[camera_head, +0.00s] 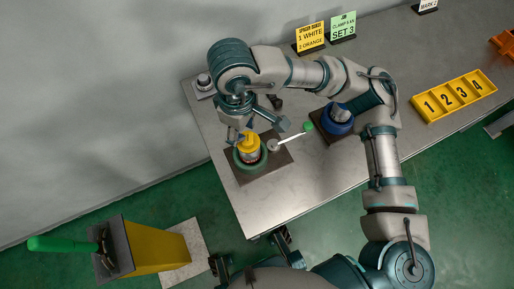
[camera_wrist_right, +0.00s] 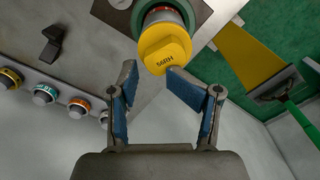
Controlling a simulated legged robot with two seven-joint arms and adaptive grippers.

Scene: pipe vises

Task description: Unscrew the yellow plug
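The yellow plug (camera_head: 249,142) sits upright in a round green-rimmed vise (camera_head: 238,161) near the table's left end. In the wrist view the plug (camera_wrist_right: 165,46) shows a hexagonal yellow head with dark lettering, with a red ring below it by the green vise. My right gripper (camera_head: 258,129) is above the plug, its fingers spread. In the wrist view the fingers of this gripper (camera_wrist_right: 151,76) are apart and empty, with the plug's head just beyond the tips. I see no clear gap closed on it. My left gripper is not identifiable in view.
A blue vise (camera_head: 338,122) stands to the right. A lever with a green knob (camera_head: 308,127) extends beside the green vise. A yellow stand with a green handle (camera_head: 60,243) is on the floor at left.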

